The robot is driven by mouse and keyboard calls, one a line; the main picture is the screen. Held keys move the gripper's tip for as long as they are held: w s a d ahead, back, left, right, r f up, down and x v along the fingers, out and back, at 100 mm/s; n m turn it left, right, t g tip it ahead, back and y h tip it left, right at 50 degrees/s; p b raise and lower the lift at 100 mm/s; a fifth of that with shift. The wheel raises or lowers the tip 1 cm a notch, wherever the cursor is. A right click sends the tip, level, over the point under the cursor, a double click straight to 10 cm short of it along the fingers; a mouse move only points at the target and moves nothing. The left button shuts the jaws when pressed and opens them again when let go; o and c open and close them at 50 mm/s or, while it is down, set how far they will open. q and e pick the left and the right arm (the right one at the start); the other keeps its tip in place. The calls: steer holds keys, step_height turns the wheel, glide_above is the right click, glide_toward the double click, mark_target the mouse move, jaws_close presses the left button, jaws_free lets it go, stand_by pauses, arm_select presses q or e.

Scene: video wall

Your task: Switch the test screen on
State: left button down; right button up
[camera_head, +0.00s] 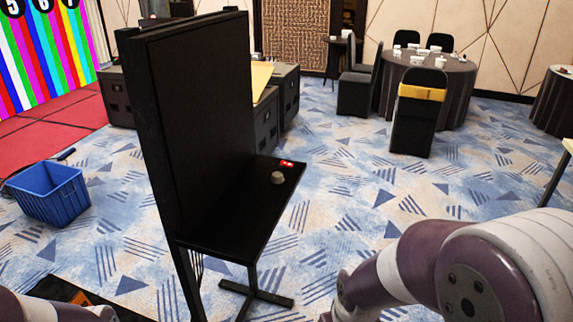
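A tall black panel (200,125) stands upright on a black stand; from here I see only a dark face and its edge, with no picture on it. A black shelf (238,215) juts from its right side. On the shelf are a small red switch-like piece (287,163) with a white mark, near the far right corner, and a small grey knob (277,178) just in front of it. My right arm enters at the lower right, bent, and part of my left arm shows at the lower left. Neither gripper is in view.
A colour-bar video wall (45,50) is lit at the far left, by red flooring (50,135). A blue crate (50,193) sits on the carpet. Black cases (265,120) stand behind the panel. A round table (440,85) with chairs stands behind right. Carpet right of the shelf is clear.

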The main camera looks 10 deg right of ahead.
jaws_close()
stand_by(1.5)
